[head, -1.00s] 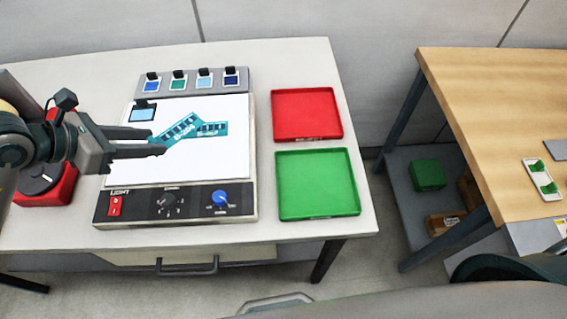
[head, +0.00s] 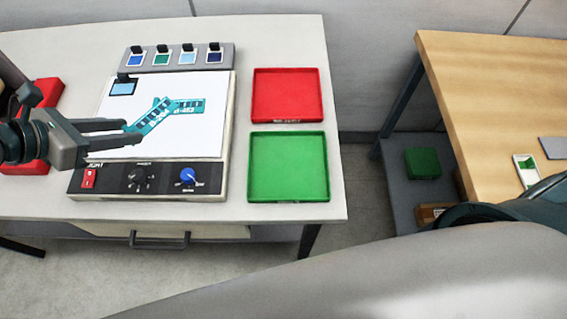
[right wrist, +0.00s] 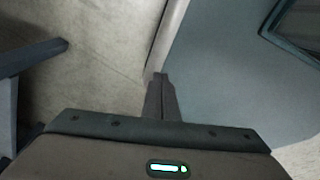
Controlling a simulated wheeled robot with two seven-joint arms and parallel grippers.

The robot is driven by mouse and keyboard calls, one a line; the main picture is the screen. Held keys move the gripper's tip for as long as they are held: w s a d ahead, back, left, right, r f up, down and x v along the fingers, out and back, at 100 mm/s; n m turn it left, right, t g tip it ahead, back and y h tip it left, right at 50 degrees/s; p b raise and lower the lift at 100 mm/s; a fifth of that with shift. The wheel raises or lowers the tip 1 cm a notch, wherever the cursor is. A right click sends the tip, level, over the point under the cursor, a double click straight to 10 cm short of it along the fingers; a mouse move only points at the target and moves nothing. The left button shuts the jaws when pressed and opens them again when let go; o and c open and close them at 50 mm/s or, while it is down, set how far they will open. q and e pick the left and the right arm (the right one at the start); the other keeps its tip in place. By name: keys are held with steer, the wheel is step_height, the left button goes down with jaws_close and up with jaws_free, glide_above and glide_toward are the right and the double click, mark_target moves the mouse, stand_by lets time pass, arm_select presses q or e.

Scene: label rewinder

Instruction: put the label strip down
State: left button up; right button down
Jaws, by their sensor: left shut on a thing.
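A teal label strip (head: 146,122) with dark frames lies slanted over the white lit panel of the light box (head: 115,147). Another teal strip piece (head: 187,106) lies flatter on the panel at its upper right and they overlap; I cannot tell if they are joined. My left gripper (head: 133,132) is shut on the slanted strip's lower left end, low over the panel. Whether that strip touches the panel is unclear. My right gripper (right wrist: 160,95) shows in the right wrist view with its fingers together and nothing between them, away from the strips.
A red tray (head: 287,95) and a green tray (head: 288,167), both empty, sit right of the light box. Several clipped colour samples (head: 175,56) line its back. A wooden table (head: 490,100) stands at the right, across a gap.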

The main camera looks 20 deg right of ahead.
arm_select(q)
steer(key=s+d+m+g+p, duration=0.1)
steer(key=s+d, duration=0.2)
steer(key=d, duration=0.2)
steer(key=s+d+f+m+g+h+p, duration=0.1)
steer(key=s+d+m, duration=0.1)
steer(key=s+d, duration=0.2)
steer(key=s+d+m+g+p, duration=0.1)
steer(key=s+d, duration=0.2)
steer(key=d, duration=0.3)
steer(key=shift+s+d+f+m+h, duration=0.2)
steer(key=shift+d+m+h, duration=0.1)
steer(key=shift+m, duration=0.1)
steer(key=s+d+r+m+g+p, duration=0.2)
steer(key=s+d+m+g, duration=0.2)
steer(key=s+d, duration=0.7)
steer(key=shift+s+d+r+m+g, duration=0.25)
steer(key=shift+s+m, duration=0.45)
steer(key=shift+s, duration=0.5)
